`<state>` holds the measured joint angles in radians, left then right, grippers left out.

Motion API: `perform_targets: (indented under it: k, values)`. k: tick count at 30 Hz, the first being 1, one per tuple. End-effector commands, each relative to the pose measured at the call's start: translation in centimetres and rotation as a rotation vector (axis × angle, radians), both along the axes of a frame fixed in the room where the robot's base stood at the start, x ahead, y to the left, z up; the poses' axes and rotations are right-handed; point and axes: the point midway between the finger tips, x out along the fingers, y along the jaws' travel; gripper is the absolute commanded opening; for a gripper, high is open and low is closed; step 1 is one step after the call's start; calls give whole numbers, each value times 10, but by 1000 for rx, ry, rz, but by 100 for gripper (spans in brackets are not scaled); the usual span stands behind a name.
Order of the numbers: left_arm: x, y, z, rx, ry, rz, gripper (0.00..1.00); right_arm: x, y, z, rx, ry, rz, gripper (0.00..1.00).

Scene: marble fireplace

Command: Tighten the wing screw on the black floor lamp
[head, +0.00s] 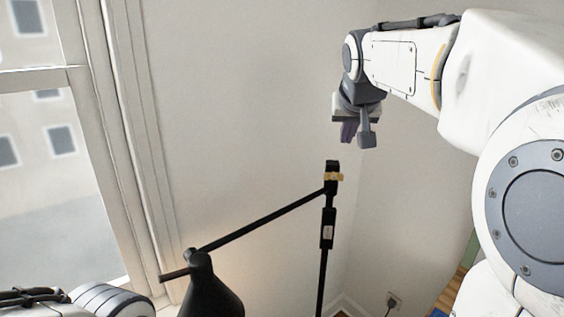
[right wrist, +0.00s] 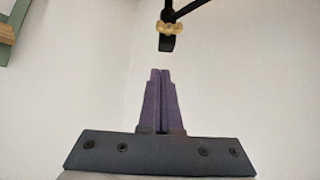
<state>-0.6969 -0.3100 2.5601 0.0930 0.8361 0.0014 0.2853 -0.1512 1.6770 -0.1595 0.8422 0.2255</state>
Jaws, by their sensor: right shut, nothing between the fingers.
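The black floor lamp (head: 322,260) stands by the corner, its thin pole upright. An arm slants from the pole's top down left to a black shade (head: 210,290). A brass-coloured wing screw (head: 334,177) sits at the joint near the pole's top. In the right wrist view the wing screw (right wrist: 171,30) is at the top, beyond the fingertips. My right gripper (head: 348,133) is shut and empty, above and slightly right of the screw, apart from it. Its purple fingers (right wrist: 161,72) are together in the wrist view. Part of my left arm shows at lower left; its gripper is out of view.
A window (head: 40,150) with a white frame is at the left. White walls meet in a corner behind the lamp. A wall outlet (head: 393,299) with a plug is low at the right. Open air surrounds the lamp's top.

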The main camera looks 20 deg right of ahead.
Motion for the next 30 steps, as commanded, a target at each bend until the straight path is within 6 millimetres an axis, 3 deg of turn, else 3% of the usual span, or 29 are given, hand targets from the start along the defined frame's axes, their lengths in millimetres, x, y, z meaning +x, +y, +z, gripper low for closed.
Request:
perform_targets:
  k: [11,19,30]
  values:
    - [0,0,25,0,0,1,49,51,-24,-56,3,8,2,0]
    - [0,0,30,0,0,2,49,49,-22,-90,1,4,4,0]
    - [0,0,30,0,0,2,49,49,-22,-95,0,1,3,0]
